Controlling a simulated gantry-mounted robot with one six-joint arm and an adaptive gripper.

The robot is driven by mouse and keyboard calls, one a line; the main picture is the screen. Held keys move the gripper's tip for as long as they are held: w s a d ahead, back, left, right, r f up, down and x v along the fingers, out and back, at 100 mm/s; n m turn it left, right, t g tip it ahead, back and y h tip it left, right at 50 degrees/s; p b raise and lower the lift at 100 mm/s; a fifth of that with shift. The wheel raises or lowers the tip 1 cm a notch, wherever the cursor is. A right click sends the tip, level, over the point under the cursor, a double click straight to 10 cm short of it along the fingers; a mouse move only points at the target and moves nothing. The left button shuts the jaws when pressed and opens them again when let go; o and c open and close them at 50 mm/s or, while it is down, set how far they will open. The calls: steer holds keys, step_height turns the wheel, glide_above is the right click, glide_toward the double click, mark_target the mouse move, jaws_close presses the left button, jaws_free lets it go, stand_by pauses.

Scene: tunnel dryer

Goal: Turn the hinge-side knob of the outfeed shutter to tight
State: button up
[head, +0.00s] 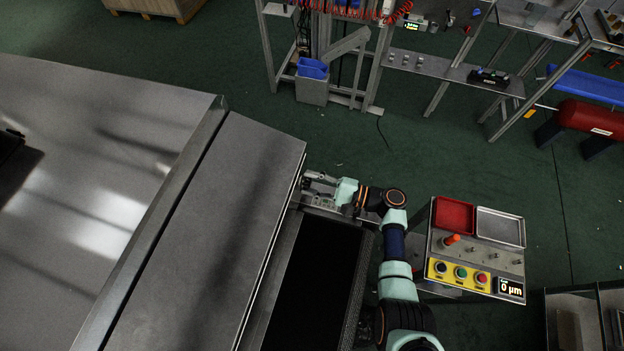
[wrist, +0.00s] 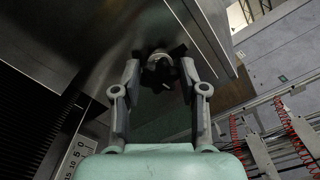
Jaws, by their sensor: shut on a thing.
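The dark lobed knob (wrist: 160,72) is in the upper middle of the wrist view, in front of a metal panel (wrist: 118,42) of the dryer. My gripper (wrist: 160,76) has one finger on each side of the knob and is shut on it. The fingertips partly cover the knob's sides, and I see no mark on it that tells its setting. In the head view my gripper (head: 312,181) is at the dryer's end edge. The knob cannot be made out there.
A dark belt (head: 318,275) runs below the large metal hood (head: 225,210). A numbered scale (wrist: 75,155) is at lower left in the wrist view. A control panel (head: 478,262) with buttons, trays and a "0 µm" display stands right of my arm. Green floor is open beyond.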

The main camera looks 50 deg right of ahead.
steer(key=shift+r+m+p, duration=0.1)
steer(key=shift+m+p, duration=0.2)
steer(key=shift+m, duration=0.6)
steer(key=o, duration=1.1)
steer(key=shift+o, duration=0.2)
steer(key=v, duration=1.2)
steer(key=shift+d, duration=0.1)
